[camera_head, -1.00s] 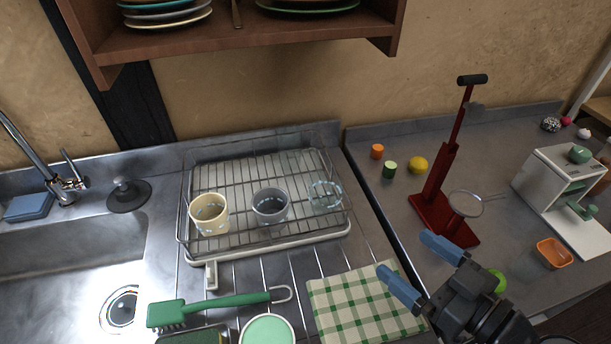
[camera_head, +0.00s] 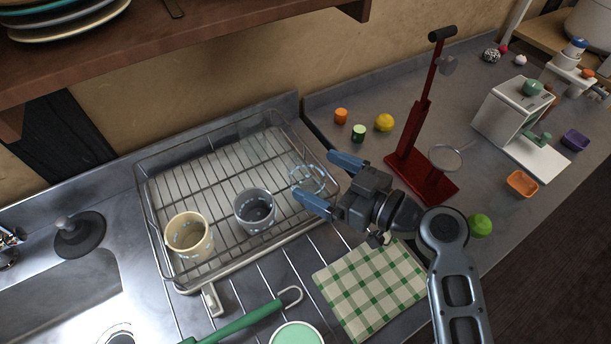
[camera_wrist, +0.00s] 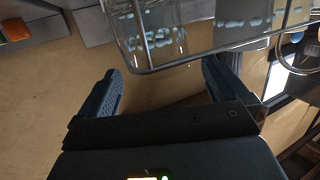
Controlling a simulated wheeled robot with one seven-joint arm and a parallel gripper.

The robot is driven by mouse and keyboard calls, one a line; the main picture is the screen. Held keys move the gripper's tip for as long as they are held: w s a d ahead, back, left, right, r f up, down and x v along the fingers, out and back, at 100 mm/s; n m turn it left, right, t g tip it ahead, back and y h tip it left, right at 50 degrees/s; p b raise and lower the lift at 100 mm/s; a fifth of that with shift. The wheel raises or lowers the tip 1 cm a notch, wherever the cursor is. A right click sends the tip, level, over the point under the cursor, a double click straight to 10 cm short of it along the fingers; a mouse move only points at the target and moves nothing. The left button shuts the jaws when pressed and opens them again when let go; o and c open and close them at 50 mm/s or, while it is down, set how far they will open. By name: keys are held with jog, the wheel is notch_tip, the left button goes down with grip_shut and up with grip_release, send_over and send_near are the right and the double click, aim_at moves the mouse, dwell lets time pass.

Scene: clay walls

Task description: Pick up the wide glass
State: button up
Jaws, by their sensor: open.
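The wide glass (camera_head: 305,179) is clear with pale blue marks and stands at the right end of the wire dish rack (camera_head: 160,187). It also shows at the top of the wrist view (camera_wrist: 150,38), behind a rack wire. My gripper (camera_head: 328,181) is open and empty, its blue fingers pointing toward the glass from the right. In the wrist view the fingertips (camera_wrist: 162,70) are spread, with the glass beyond the gap between them. I cannot tell whether a finger touches the rack.
A grey cup (camera_head: 255,211) and a cream cup (camera_head: 188,236) stand in the rack left of the glass. A red lever stand (camera_head: 418,150) rises to the right. A checked cloth (camera_head: 370,290) lies in front. The wooden shelf (camera_head: 180,55) hangs above.

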jog(key=shift+x, duration=1.25)
jog(key=shift+c, duration=0.4)
jog(key=c, duration=1.1)
jog(key=shift+r, duration=0.15)
